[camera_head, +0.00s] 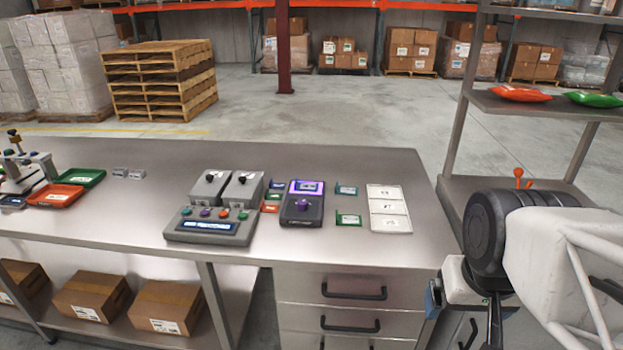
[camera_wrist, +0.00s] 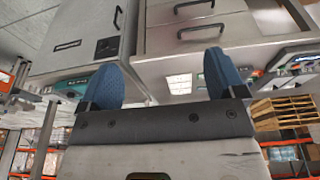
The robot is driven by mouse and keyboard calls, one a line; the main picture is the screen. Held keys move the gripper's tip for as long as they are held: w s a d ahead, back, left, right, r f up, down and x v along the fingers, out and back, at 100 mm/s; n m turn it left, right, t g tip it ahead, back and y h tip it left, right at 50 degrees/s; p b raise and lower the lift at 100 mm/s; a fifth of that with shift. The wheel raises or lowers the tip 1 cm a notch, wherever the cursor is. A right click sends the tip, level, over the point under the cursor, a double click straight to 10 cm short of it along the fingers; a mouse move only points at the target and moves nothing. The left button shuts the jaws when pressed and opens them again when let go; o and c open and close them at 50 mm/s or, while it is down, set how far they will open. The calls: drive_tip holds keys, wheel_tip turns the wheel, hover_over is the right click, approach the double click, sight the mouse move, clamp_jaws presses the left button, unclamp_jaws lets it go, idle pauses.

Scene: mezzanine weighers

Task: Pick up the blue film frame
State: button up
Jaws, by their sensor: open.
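Small flat film frames lie on the steel bench in the head view. A dark bluish frame (camera_head: 276,185) lies left of the purple-topped device, above a green frame (camera_head: 272,196) and an orange-red frame (camera_head: 269,208). I cannot tell for sure which bluish one is the blue film frame. My gripper (camera_wrist: 163,82) is open and empty, its two blue fingers wide apart in the wrist view. In the head view it is partly hidden, beside the bench's right end, away from the frames.
The purple-topped device (camera_head: 303,214) and a grey control box (camera_head: 211,228) stand among the frames. A white three-panel tray (camera_head: 388,193) lies right of them. Steel shelving (camera_head: 455,130) rises beyond the bench's right end. The bench's left middle is mostly clear.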

drive_tip(key=shift+w+r, duration=0.1)
drive_tip(key=w+a+r+n, duration=0.2)
drive_tip(key=w+a+n, duration=0.15)
drive_tip(key=w, duration=0.85)
drive_tip(key=w+a+r+n+g, duration=0.1)
drive_tip(key=w+a+r+n, duration=0.2)
drive_tip(key=w, duration=1)
drive_tip(key=w+a+r+n, duration=0.1)
drive_tip(key=w+a+n, duration=0.3)
drive_tip(key=w, duration=0.8)
drive_tip(key=w+a+f+n, duration=0.2)
drive_tip(key=w+a+f, duration=0.4)
drive_tip(key=w+a, duration=0.2)
drive_tip(key=w+a+f+n+g, duration=0.1)
drive_tip(key=w+a+f+n, duration=0.2)
drive_tip(key=w+a+f, duration=0.4)
drive_tip(key=w+a+f+n, duration=0.2)
drive_tip(key=w+a+f, duration=0.4)
drive_tip(key=w, duration=0.8)
drive_tip(key=shift+w+a+f+n+g, duration=0.1)
drive_tip(key=shift+w+a+n+g, duration=0.1)
drive_tip(key=shift+a, duration=0.55)
drive_tip(key=shift+w+a+f+n+g, duration=0.1)
drive_tip(key=shift+w+a, duration=0.1)
drive_tip(key=shift+a, duration=0.55)
drive_tip(key=shift+w+a+f, duration=0.1)
drive_tip(key=shift+a+f, duration=0.05)
drive_tip(key=shift+f, duration=0.15)
